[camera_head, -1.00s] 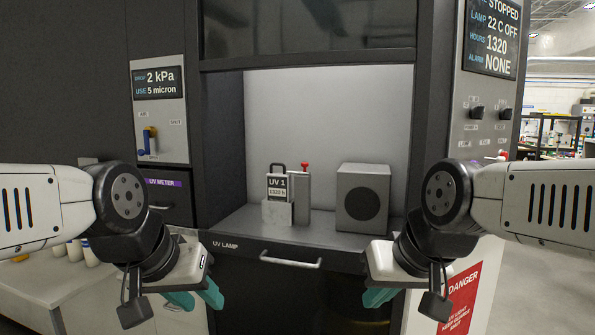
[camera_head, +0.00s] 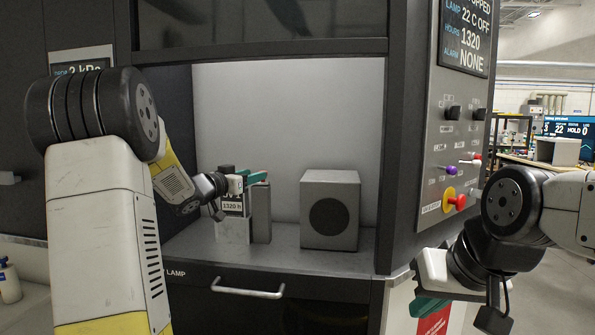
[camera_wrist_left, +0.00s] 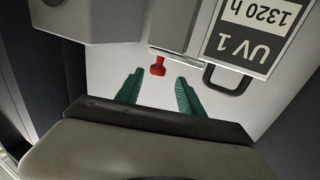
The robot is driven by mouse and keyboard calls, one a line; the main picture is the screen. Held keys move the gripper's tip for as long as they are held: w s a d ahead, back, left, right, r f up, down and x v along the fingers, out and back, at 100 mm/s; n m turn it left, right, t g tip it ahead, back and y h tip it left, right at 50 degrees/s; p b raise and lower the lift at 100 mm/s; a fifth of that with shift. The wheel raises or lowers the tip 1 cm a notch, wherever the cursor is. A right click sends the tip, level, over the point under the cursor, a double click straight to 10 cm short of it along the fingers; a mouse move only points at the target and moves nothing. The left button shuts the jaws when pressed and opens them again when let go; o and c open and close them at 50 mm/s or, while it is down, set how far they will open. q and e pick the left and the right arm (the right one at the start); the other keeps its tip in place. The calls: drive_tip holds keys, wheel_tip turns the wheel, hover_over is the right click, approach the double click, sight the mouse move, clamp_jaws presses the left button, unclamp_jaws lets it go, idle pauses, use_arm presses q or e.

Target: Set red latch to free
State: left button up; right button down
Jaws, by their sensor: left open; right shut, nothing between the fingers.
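The red latch (camera_wrist_left: 158,67) is a small red knob on the grey housing beside the UV 1 lamp cassette (camera_wrist_left: 247,40). My left gripper (camera_wrist_left: 160,78) is open, its teal fingertips on either side of the knob; I cannot tell if they touch it. In the head view my left gripper (camera_head: 253,179) is at the top of the grey block (camera_head: 261,218) and hides the latch. The cassette's label (camera_head: 234,206) is partly covered. My right gripper (camera_head: 430,306) is shut and empty, at the lower right, well away from the latch.
A grey box with a round black face (camera_head: 330,212) stands on the shelf to the right. The cabinet walls and upper edge frame the opening. A drawer handle (camera_head: 248,291) is below. A control panel with a red-and-yellow knob (camera_head: 455,201) is at the right.

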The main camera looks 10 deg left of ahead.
use_arm(q)
drive_tip(key=x, duration=0.8)
drive_tip(key=shift+d+h, duration=0.3)
drive_tip(key=shift+d, duration=0.05)
clamp_jaws()
drive_tip(key=shift+f, duration=0.1)
idle(0.9)
